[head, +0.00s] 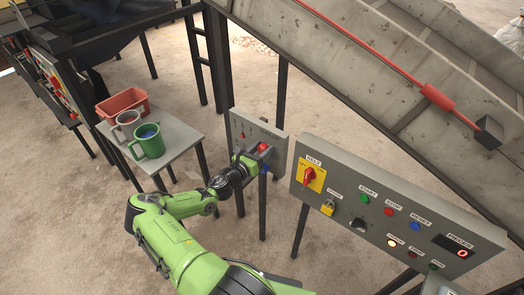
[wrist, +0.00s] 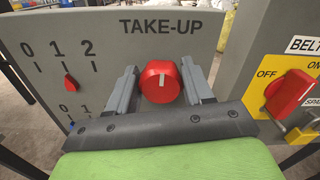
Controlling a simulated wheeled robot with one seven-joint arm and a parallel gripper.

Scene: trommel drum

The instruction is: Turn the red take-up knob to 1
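The red take-up knob (wrist: 160,82) is round with a pale line on its face, and sits on a grey panel (wrist: 205,25) marked TAKE-UP. My gripper (wrist: 160,85) is open, with one grey finger on each side of the knob; I cannot tell whether either finger touches it. On the panel's left is a scale 0, 1, 2 with a small red pointer (wrist: 70,83), its tip about below the 1 tick. In the head view my gripper (head: 256,158) is at the panel (head: 250,125), and the red knob (head: 263,148) shows just above it.
To the right stands the belt control panel (head: 400,200) with a red switch on yellow (head: 309,178), close beside my gripper. A small table (head: 185,135) on the left holds a green mug (head: 148,142), a pale mug and a red bin. The conveyor chute (head: 340,60) slopes overhead.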

